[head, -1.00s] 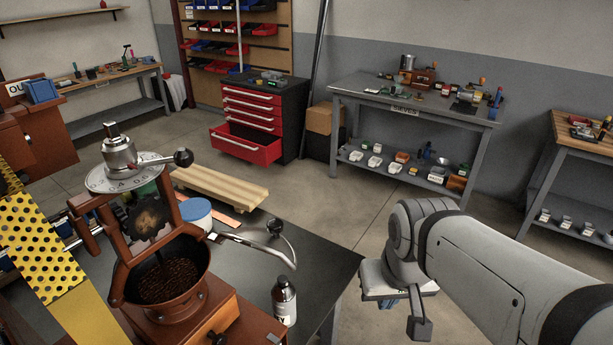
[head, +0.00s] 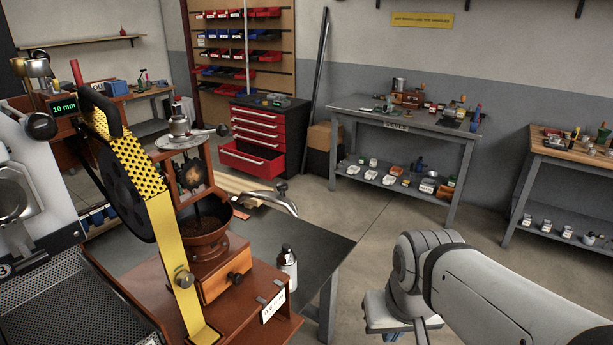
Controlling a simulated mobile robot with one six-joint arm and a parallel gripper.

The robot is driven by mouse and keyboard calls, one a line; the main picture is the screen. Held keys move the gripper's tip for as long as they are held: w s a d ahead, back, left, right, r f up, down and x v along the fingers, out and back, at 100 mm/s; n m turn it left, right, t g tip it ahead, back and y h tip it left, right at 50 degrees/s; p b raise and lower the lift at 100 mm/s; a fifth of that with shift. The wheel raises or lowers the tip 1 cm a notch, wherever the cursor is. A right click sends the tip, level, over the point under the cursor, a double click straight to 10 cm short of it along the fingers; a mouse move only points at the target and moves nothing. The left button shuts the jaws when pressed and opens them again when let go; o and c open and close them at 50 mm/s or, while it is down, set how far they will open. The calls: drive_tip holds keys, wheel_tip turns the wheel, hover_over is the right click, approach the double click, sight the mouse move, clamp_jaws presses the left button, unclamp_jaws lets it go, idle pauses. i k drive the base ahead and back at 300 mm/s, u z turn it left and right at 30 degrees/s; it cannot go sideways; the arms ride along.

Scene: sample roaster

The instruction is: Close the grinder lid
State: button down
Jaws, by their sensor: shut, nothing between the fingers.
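The grinder is a brown wooden hand mill with an open bowl (head: 206,240) holding dark coffee. A dark panel (head: 192,178) with a brown round patch stands upright behind the bowl; it may be the raised lid, but I cannot tell for sure. Above it is a pale round plate (head: 180,141) with a metal hub and a crank with a dark knob. The bowl's interior is uncovered. My gripper (head: 408,332) is at the bottom edge, right of the grinder and well apart from it. It is shut and empty, with its tips partly cut off.
A yellow perforated guard with a black wheel (head: 125,185) stands close left of the grinder. A small bottle (head: 288,262) stands by the grinder's right side. A curved metal handle (head: 268,200) sticks out behind. Open floor (head: 345,225) lies between this bench and the sieves bench (head: 390,124).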

sight(278, 198)
drive_tip(key=u, duration=0.15)
drive_tip(key=i, duration=0.85)
drive_tip(key=z, duration=0.05)
